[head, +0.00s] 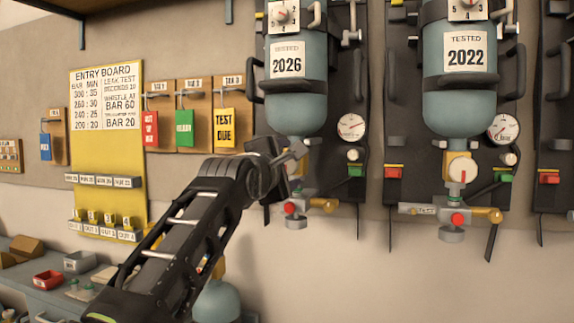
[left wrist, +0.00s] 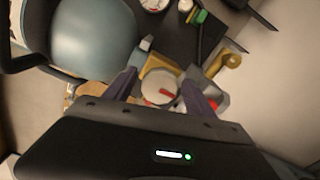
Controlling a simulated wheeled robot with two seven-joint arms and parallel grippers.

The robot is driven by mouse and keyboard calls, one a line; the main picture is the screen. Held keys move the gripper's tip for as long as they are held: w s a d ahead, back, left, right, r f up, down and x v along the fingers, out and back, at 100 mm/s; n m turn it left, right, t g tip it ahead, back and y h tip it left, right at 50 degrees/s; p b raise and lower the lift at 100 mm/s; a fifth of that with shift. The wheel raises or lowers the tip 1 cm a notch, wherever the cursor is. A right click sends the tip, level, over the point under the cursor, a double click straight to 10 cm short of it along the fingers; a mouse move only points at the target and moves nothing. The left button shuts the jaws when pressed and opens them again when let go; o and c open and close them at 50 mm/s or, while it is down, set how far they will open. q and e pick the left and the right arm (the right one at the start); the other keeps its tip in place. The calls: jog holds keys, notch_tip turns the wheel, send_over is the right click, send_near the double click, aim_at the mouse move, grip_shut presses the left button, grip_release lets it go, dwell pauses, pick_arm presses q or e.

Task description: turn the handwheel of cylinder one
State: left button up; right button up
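The left breathing set has a grey-blue cylinder (head: 299,98) with a label reading 2026; no number naming it cylinder one is readable. My left gripper (head: 290,165) is at its lower end and hides its handwheel in the head view. In the left wrist view, the pale round handwheel (left wrist: 159,86) with a red mark shows between the two fingers of my left gripper (left wrist: 160,92). The fingers stand apart, one on each side of the wheel, with what look like small gaps. Contact cannot be made out. My right gripper is not in view.
A second set with cylinder 2022 (head: 460,95) hangs to the right, its handwheel (head: 462,169) visible. A pressure gauge (head: 351,127) and green part (head: 356,170) are close right of my gripper. The yellow entry board (head: 107,150) and hanging tags are left. A bench (head: 45,292) stands lower left.

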pick_arm(q)
jog(key=b+v, duration=0.4)
jog(key=v, duration=0.3)
jog(key=shift+s+b, duration=0.3)
jog(key=shift+s, duration=0.05)
jog(key=shift+a, duration=0.1)
